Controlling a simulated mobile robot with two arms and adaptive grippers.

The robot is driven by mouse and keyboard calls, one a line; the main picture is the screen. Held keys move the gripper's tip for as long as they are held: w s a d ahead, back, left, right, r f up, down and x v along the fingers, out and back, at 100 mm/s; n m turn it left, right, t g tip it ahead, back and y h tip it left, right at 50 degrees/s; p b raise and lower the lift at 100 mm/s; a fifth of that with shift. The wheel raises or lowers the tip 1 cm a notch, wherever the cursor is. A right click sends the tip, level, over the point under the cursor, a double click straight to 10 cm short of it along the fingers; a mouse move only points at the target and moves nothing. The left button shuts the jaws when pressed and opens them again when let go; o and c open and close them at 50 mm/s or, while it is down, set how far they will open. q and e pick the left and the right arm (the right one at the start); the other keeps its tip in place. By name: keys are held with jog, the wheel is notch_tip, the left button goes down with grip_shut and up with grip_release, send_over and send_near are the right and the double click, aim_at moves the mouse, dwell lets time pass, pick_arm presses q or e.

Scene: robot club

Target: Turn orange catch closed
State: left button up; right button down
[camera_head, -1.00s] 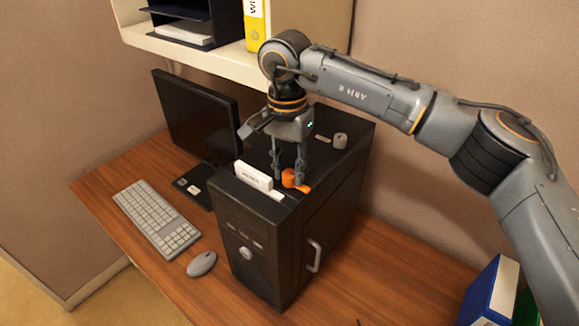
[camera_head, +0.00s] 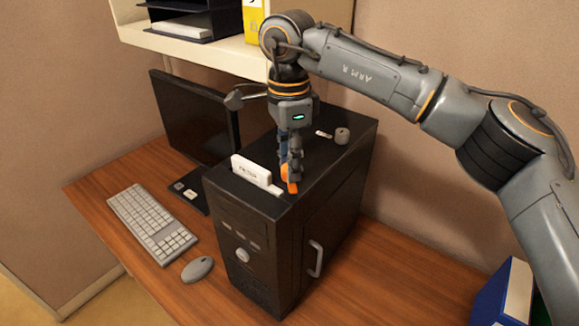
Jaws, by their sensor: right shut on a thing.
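The orange catch (camera_head: 291,187) sits on top of the black computer case (camera_head: 240,200), near its front right part, just right of the white label block. My right gripper (camera_head: 290,172) points straight down at it from above and is shut on the catch. The fingers hide part of the catch; its orange lever shows below the fingertips, pointing toward the front of the case. My left gripper is not in the picture.
A white label block (camera_head: 251,170) stands on the case beside the gripper. A small grey knob (camera_head: 342,135) is behind. A monitor (camera_head: 195,115), keyboard (camera_head: 152,223) and mouse (camera_head: 197,268) are at the left. A shelf (camera_head: 190,45) hangs above; blue binders (camera_head: 505,292) stand at lower right.

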jog(key=m+b, duration=0.1)
jog(key=m, duration=0.3)
jog(key=shift+m+b, duration=0.3)
jog(key=shift+b, duration=0.05)
jog(key=shift+d+m+b, duration=0.1)
jog(key=shift+m+b, duration=0.6)
jog(key=shift+m, duration=1.6)
jog(key=c, duration=1)
grip_release()
jog(key=shift+r, duration=0.1)
notch_tip(320, 180, up, 12)
jog(key=shift+w+f, duration=0.1)
jog(key=shift+w, duration=0.05)
